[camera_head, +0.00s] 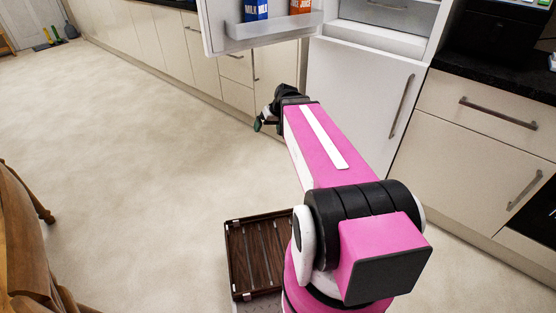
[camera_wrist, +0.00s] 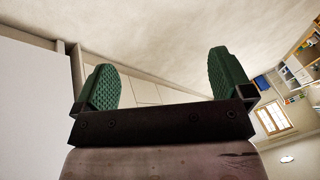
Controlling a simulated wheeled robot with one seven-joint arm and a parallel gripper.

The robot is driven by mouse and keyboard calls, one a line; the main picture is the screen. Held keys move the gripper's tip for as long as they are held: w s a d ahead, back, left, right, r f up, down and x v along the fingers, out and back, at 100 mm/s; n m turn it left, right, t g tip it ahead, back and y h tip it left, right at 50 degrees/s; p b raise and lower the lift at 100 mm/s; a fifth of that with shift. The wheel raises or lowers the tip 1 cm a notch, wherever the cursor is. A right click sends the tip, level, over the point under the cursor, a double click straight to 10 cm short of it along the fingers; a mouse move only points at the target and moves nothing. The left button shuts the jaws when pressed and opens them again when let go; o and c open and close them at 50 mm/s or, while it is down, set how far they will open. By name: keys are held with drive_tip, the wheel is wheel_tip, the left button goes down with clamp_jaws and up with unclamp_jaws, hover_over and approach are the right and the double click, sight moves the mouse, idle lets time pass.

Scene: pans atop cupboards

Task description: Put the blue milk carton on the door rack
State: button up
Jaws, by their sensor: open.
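The blue milk carton (camera_head: 256,10) stands upright in the door rack (camera_head: 275,27) of the open fridge door, at the top of the head view. Its top is cut off by the picture edge. An orange juice carton (camera_head: 300,6) stands to its right in the same rack. My gripper (camera_head: 264,121) is below and in front of the fridge door, apart from the cartons. In the wrist view my gripper (camera_wrist: 167,82) has its two green fingers spread wide with nothing between them. The cartons cannot be made out in the wrist view.
The fridge's lower door (camera_head: 360,100) is closed, and the upper compartment (camera_head: 375,35) is open. Cupboards line the wall on both sides. A wooden chair (camera_head: 25,250) is at the lower left. The floor (camera_head: 130,140) on the left is clear.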

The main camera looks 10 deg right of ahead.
drive_tip(key=s+d+f+m+g+h, duration=0.1)
drive_tip(key=s+f+m+g+h, duration=0.1)
drive_tip(key=s+f, duration=0.7)
drive_tip(key=shift+s+d+g+h, duration=0.15)
drive_tip(key=shift+s+g+h, duration=0.35)
drive_tip(key=shift+s+h, duration=0.5)
